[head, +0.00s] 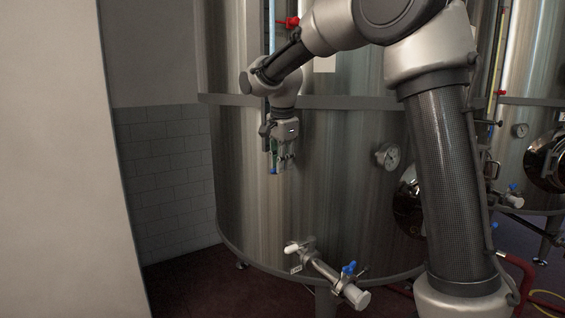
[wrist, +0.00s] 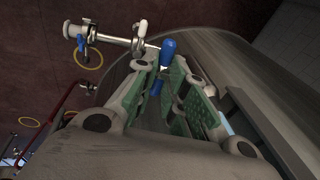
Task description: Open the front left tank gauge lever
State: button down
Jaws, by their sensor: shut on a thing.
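The front left tank (head: 340,150) is a tall brushed-steel cylinder. Its sight gauge tube (head: 272,25) runs down the front, with a red fitting (head: 291,22) near the top. My gripper (head: 281,165) is at the lower end of the gauge, in front of the tank wall. A blue lever handle (head: 273,171) shows just under the fingertips. In the wrist view, the green-padded fingers (wrist: 180,90) close around the blue lever (wrist: 168,48), whose end sticks out past them. The fingers hide most of the lever's joint and its exact angle.
Below is an outlet pipe with a blue valve handle (head: 349,268) and a white-tipped sample tap (head: 292,249). A dial gauge (head: 388,156) and a round manway (head: 408,203) sit to the right. A pale wall (head: 55,160) stands close at left. A second tank (head: 530,90) is at right.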

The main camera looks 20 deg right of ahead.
aim_at(275, 169)
jog(key=t+h, duration=0.1)
jog(key=h, duration=0.1)
jog(key=a+h, duration=0.1)
jog(key=h, duration=0.2)
jog(key=shift+s+a+f+n+t, duration=0.1)
jog(key=shift+s+n+t, duration=0.1)
jog(key=shift+n+t, duration=0.15)
jog(key=h, duration=0.1)
jog(key=t+h, duration=0.1)
jog(key=h, duration=0.2)
jog(key=shift+s+a+f+t, duration=0.1)
jog(key=shift+a+f+t, duration=0.25)
jog(key=shift+a, duration=0.05)
jog(key=h, duration=0.1)
jog(key=n+t+h, duration=0.1)
jog(key=h, duration=0.1)
jog(key=shift+a+f, duration=0.15)
jog(key=shift+f, duration=0.15)
jog(key=shift+a+f+t+h, duration=0.1)
jog(key=shift+f+t+h, duration=0.15)
jog(key=shift+t+h, duration=0.9)
jog(key=shift+s+g+h, duration=0.1)
jog(key=shift+g+h, duration=0.15)
jog(key=shift+h, duration=0.3)
jog(key=c, duration=1.7)
grip_release()
jog(key=shift+c, duration=0.2)
